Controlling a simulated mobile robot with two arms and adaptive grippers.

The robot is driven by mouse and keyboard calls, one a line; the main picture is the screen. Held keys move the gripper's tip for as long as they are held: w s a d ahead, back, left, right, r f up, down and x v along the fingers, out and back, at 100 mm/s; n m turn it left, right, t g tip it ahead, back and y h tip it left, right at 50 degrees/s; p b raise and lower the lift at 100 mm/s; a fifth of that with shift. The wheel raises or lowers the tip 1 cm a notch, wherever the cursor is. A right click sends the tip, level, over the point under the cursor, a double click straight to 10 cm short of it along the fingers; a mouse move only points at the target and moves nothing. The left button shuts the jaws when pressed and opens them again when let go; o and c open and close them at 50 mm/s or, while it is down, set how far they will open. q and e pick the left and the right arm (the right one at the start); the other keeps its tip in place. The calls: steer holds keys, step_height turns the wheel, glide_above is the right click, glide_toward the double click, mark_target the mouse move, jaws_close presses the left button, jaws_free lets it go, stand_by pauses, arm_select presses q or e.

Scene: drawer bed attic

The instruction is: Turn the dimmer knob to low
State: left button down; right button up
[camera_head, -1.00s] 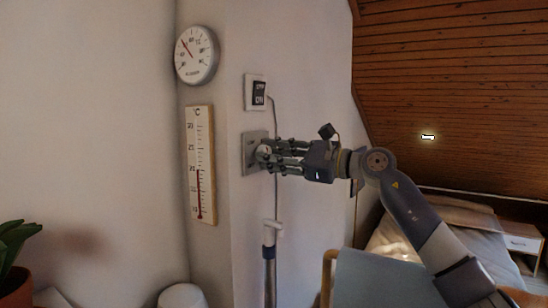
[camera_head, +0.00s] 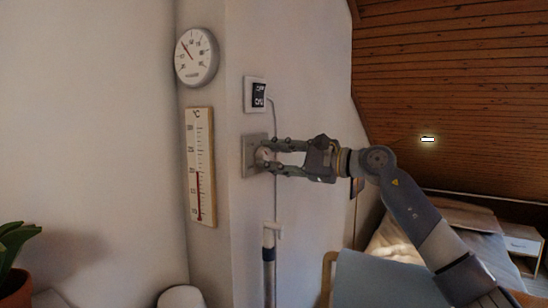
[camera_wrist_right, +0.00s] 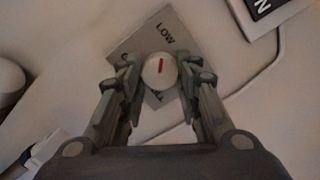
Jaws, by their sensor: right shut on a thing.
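The dimmer knob (camera_wrist_right: 158,72) is a round white knob with a red mark, on a grey square wall plate (camera_head: 248,158). In the right wrist view, the plate bears the word LOW above the knob. Other lettering on the plate is partly hidden by fingers and knob. My right gripper (camera_head: 270,158) reaches to the plate from the right in the head view. Its fingers are shut on the knob, one on each side. My left gripper is not in view.
A thermometer (camera_head: 200,168) and round dial (camera_head: 196,56) hang to the left. A pole-like handle (camera_head: 270,250) stands below. A blue panel (camera_head: 375,278) is at lower right.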

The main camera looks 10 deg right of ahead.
steer(key=shift+f, duration=0.15)
steer(key=o, duration=1.1)
steer(key=shift+w, duration=0.1)
steer(key=shift+d, duration=0.1)
steer(key=v, duration=1.2)
